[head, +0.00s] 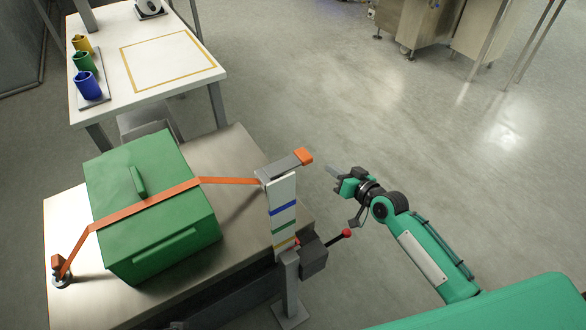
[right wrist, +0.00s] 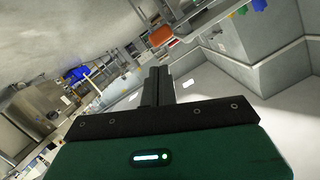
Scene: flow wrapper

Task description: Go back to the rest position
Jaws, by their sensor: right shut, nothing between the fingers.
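My right gripper (head: 334,172) is in the head view, right of the steel table, apart from everything and over open floor. Its fingers are shut and empty; they also show closed together in the right wrist view (right wrist: 158,86). My left gripper is not in view. A green box (head: 150,205) sits on the steel table (head: 232,150) with an orange strap (head: 150,200) across it. The strap runs from a small anchor (head: 62,272) at the left to a post (head: 282,215) with coloured bands at the right.
A lever with a red knob (head: 346,233) sticks out from the post, close below my right gripper. A white table (head: 180,85) at the back left holds yellow, green and blue cups (head: 86,86). Steel machinery (head: 430,25) stands at the far right. The floor between is clear.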

